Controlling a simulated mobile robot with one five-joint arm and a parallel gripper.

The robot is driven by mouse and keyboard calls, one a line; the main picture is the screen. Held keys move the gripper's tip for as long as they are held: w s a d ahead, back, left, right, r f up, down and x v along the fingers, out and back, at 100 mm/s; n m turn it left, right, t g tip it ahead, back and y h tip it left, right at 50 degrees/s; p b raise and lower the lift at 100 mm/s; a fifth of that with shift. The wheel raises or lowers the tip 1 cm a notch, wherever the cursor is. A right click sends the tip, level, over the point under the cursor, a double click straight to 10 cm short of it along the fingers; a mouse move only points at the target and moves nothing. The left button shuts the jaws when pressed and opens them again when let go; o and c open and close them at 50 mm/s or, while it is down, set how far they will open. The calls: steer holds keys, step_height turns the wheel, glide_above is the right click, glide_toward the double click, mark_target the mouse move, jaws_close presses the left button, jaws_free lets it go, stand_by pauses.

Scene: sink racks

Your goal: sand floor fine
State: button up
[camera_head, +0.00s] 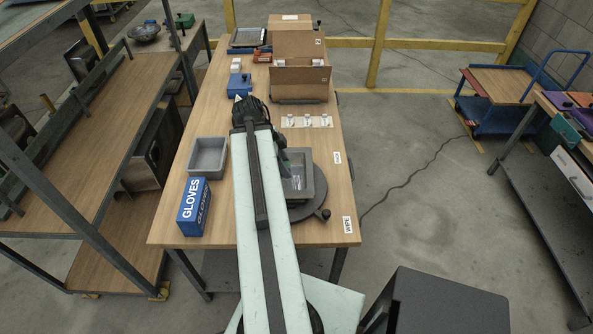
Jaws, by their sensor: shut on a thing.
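A grey open box (318,186) sits on a dark round turntable (312,208) with a knob, near the front right of the wooden table. My gripper (286,165) hangs beside my arm at the left part of this box. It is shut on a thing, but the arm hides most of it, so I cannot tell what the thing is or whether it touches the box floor. White pieces (307,121) stand on a light strip behind the box.
A blue gloves box (193,207) and an empty grey bin (208,155) stand left of my arm. A blue block (239,85) and a brown cardboard box (300,82) stand farther back. Labels, one reading WIPE (347,224), mark the right table edge, where wood is bare.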

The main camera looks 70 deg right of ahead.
steer(key=b, duration=1.2)
glide_above(301, 184)
steer(key=a, duration=0.4)
step_height(301, 184, down, 12)
step_height(301, 184, down, 6)
steer(key=b, duration=0.5)
steer(key=shift+d+r, duration=0.15)
steer(key=shift+f+b, duration=1)
steer(key=shift+b, duration=0.15)
